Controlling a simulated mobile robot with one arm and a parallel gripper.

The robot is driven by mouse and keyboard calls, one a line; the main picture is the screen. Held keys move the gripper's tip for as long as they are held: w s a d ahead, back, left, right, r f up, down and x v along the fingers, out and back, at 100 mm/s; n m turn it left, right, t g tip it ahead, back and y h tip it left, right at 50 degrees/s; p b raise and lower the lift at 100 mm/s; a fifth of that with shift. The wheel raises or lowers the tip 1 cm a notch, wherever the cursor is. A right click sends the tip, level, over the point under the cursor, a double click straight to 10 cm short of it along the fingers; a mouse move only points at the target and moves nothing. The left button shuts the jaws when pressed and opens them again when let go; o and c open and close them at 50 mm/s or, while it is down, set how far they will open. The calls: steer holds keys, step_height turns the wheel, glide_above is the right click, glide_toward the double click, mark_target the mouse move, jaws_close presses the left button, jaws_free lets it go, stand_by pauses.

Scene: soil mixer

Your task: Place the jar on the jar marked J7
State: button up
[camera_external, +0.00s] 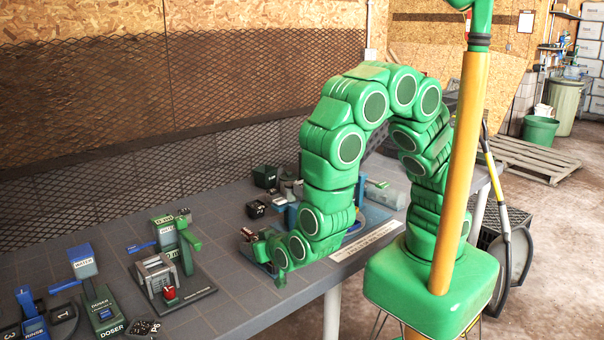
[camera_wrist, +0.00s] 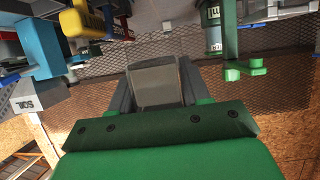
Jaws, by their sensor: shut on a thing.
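My gripper (camera_wrist: 155,88) is shut on a smooth grey, boxy thing (camera_wrist: 155,84) between its two dark fingers in the wrist view; I take it for the jar, and no label shows on it. In the external view my gripper (camera_external: 279,277) is low at the table, just left of the last arm joints, and the held thing cannot be made out there. Small black jars, one (camera_external: 255,209) in front of another (camera_external: 265,177), stand left of my arm. Their marks are too small to read, so I cannot tell which is J7.
A grey machine with a red knob (camera_external: 169,293) stands left of my gripper. A green doser (camera_external: 103,312) and blue rinse unit (camera_external: 34,326) are farther left. A box marked SOIL (camera_wrist: 28,95) shows in the wrist view. Bare table (camera_external: 235,290) lies between machine and gripper.

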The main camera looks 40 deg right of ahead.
step_height(320, 180, up, 25)
steer(key=w+a+n+g+y, duration=0.1)
steer(key=w+a+n+y, duration=0.2)
steer(key=w+a, duration=0.4)
steer(key=w+a+f+n+g+y, duration=0.1)
steer(key=w+a+n+y, duration=0.3)
steer(key=w+a, duration=0.4)
steer(key=shift+w+a+f+n+g+y, duration=0.2)
steer(key=shift+w+n+g+y, duration=0.3)
steer(key=shift+w, duration=2.05)
steer(key=shift+w, duration=0.15)
steer(key=shift+w+r+y, duration=0.15)
steer(key=shift+w+y, duration=0.35)
steer(key=shift+w, duration=0.05)
